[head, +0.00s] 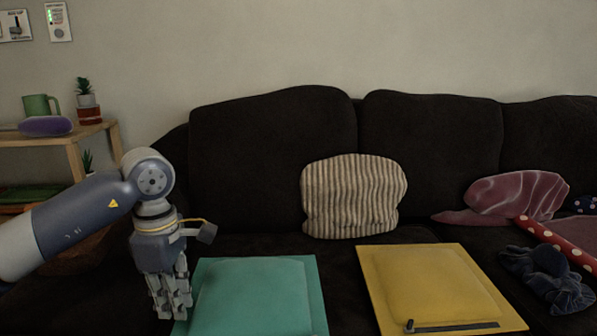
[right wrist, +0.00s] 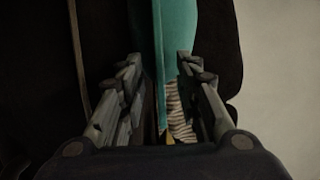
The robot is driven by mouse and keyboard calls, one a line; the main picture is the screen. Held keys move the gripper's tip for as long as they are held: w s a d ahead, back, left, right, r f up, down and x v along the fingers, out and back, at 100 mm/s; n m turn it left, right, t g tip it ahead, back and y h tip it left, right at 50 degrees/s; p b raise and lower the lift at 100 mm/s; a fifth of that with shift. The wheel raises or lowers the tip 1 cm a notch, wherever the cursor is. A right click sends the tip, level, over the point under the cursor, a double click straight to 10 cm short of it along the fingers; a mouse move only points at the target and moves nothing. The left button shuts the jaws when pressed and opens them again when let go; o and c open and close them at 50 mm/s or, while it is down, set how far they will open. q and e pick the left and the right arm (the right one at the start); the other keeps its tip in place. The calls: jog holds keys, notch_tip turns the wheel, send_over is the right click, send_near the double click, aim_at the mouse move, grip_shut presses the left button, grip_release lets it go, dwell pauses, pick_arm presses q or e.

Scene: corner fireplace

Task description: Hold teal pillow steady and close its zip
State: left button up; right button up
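The teal pillow (head: 255,290) lies flat on the dark sofa, its front edge cut off by the bottom of the head view. I cannot see its zip. My left gripper (head: 172,308) points down at the pillow's left edge, overlapping it in the picture; whether its fingers grip the edge is unclear. My right gripper (right wrist: 160,75) shows only in the right wrist view, where its two fingers stand well apart. A teal surface (right wrist: 178,35), seemingly the pillow, appears beyond and between them, with no clear contact.
A yellow pillow (head: 430,285) with a dark zip strip (head: 455,327) lies to the right of the teal one. A striped cushion (head: 352,195) leans on the backrest. A mauve cloth (head: 510,197), red dotted roll (head: 560,242) and dark cloth (head: 548,275) lie at right. A wooden shelf (head: 72,142) stands left.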

jog(key=o, duration=0.4)
